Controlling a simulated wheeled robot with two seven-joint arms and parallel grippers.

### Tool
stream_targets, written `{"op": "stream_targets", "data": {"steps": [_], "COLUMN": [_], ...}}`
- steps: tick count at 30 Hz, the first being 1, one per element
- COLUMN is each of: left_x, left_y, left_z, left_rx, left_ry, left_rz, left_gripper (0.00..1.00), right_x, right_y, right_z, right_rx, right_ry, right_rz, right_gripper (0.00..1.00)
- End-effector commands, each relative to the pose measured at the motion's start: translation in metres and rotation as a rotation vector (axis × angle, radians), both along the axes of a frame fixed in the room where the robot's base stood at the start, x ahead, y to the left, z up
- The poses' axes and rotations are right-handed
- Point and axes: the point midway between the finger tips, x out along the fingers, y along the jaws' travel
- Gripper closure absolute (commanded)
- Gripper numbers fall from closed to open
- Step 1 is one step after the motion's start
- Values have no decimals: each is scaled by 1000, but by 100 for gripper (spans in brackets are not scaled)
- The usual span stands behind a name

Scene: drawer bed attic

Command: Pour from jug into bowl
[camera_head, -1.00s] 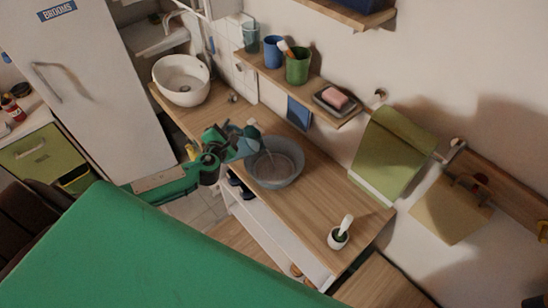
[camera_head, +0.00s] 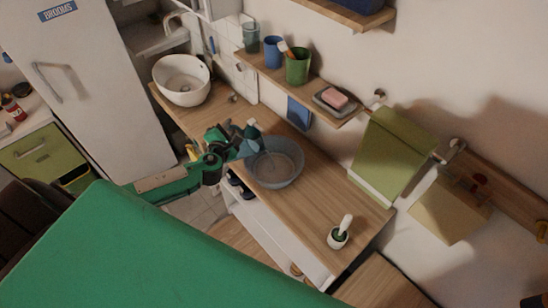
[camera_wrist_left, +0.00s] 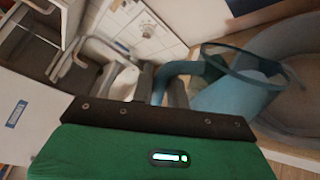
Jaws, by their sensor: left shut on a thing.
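The teal jug (camera_head: 246,146) is tilted over the left rim of the bowl, its mouth toward the bowl. It also shows large in the left wrist view (camera_wrist_left: 232,98). The grey-blue bowl (camera_head: 288,178) stands on the wooden counter; its curved wall fills the right side of the wrist view (camera_wrist_left: 285,45). A thin pale streak runs from the jug into the bowl. My left gripper (camera_head: 224,145) is shut on the jug's handle, the fingers on both sides of it in the wrist view (camera_wrist_left: 163,88). My right gripper is out of view.
A white basin (camera_head: 182,82) stands at the counter's far left end. A small white pot (camera_head: 338,238) stands near the right end. A wall shelf (camera_head: 310,88) with cups and a soap dish hangs behind. Bare counter (camera_head: 322,200) lies right of the bowl.

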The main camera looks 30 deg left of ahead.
Motion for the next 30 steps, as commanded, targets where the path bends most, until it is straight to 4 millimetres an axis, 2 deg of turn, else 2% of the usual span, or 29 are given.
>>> {"op": "stream_targets", "data": {"steps": [30], "left_x": [2], "left_y": [-5], "left_z": [1], "left_rx": [41], "left_ry": [16], "left_rz": [-1], "left_gripper": [100], "right_x": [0], "right_y": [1], "right_z": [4], "right_rx": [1], "right_ry": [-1], "right_rz": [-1], "right_gripper": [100]}}
